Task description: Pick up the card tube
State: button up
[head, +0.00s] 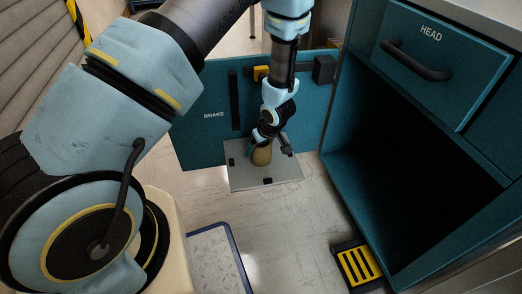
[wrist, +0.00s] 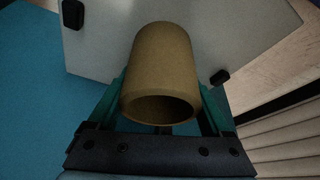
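The card tube (wrist: 160,68) is a plain tan cylinder. In the wrist view its open end faces the camera, and its far end points toward a pale plate. In the head view the tube (head: 262,157) stands at the middle of the grey plate (head: 240,180), partly covered by my gripper (head: 265,146). In the wrist view the teal fingers of my gripper lie on both sides of the tube, close against its edges. The fingertips are partly hidden by the tube, so I cannot tell whether they press on it.
A teal panel marked BRAKE (head: 205,135) stands behind the plate. A teal cabinet with a HEAD drawer (head: 435,65) and a dark open compartment is on the right. A yellow-and-black step (head: 360,266) lies on the floor below it. Pale floor in front of the plate is clear.

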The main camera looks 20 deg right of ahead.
jog(key=c, duration=0.7)
